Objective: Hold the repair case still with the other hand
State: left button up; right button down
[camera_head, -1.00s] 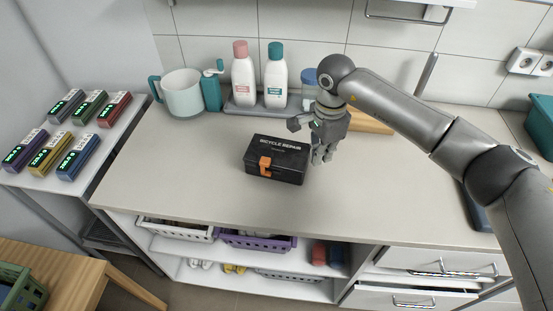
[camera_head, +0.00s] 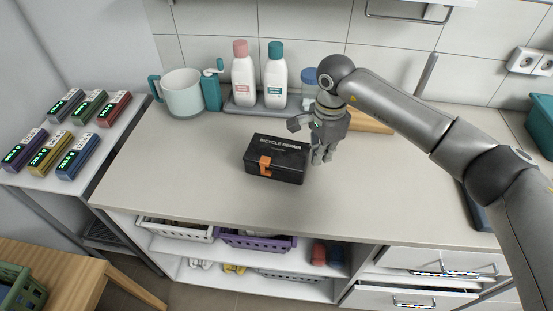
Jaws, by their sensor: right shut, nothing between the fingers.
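The black repair case (camera_head: 283,161), lettered "BICYCLE REPAIR" on its lid, sits closed on the light countertop (camera_head: 200,175). Its orange latch (camera_head: 265,167) faces the front. My right gripper (camera_head: 321,158) points down just to the right of the case, with its fingers together and nothing between them. The fingers are close to the case's right side; I cannot tell whether they touch it. My left gripper is not in view.
Several coloured labelled boxes lie on the left shelf. The counter's front left is clear. Baskets and a partly open drawer (camera_head: 415,283) are below.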

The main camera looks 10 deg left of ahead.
aim_at(316, 186)
pick_arm(q)
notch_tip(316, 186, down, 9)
jog(key=b, duration=0.9)
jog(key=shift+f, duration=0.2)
pick_arm(e)
jog(key=shift+f, duration=5.25)
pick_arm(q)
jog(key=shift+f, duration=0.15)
pick_arm(e)
jog(key=shift+f, duration=0.15)
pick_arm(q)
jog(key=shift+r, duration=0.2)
pick_arm(e)
jog(key=shift+r, duration=0.75)
pick_arm(q)
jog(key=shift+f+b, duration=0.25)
jog(key=shift+b, duration=0.05)
pick_arm(e)
jog(key=shift+w+a, duration=0.1)
jog(key=shift+a, duration=0.45)
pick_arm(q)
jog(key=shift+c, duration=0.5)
